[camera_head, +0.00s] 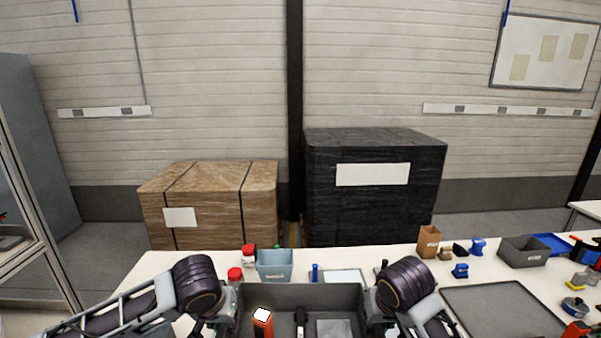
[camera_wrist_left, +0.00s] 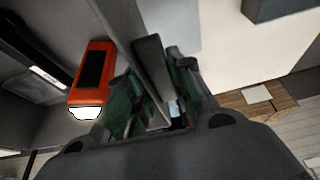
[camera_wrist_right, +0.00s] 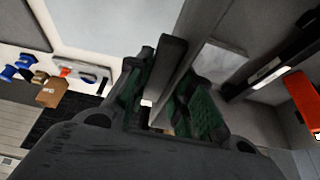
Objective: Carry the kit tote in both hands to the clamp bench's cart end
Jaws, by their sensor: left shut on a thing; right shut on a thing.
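The kit tote (camera_head: 290,293) is a dark grey open box at the bottom centre of the head view, in front of me at the white bench. It holds an orange device with a white end (camera_head: 263,322), a dark slim tool (camera_head: 300,322) and a flat grey piece (camera_head: 334,328). My left gripper (camera_head: 228,316) is shut on the tote's left wall; the left wrist view shows its green-padded fingers (camera_wrist_left: 150,95) on both sides of the wall. My right gripper (camera_head: 376,318) is shut on the right wall, as the right wrist view shows (camera_wrist_right: 168,95). I cannot tell whether the tote touches the bench.
The white bench (camera_head: 205,262) carries a blue-grey bin (camera_head: 275,265), red-lidded jars (camera_head: 248,256), a grey tray (camera_head: 500,308), a brown box (camera_head: 428,240) and a dark bin (camera_head: 524,252). Wrapped pallets stand behind: brown (camera_head: 225,205) and black (camera_head: 375,205). A cabinet (camera_head: 40,150) is at left.

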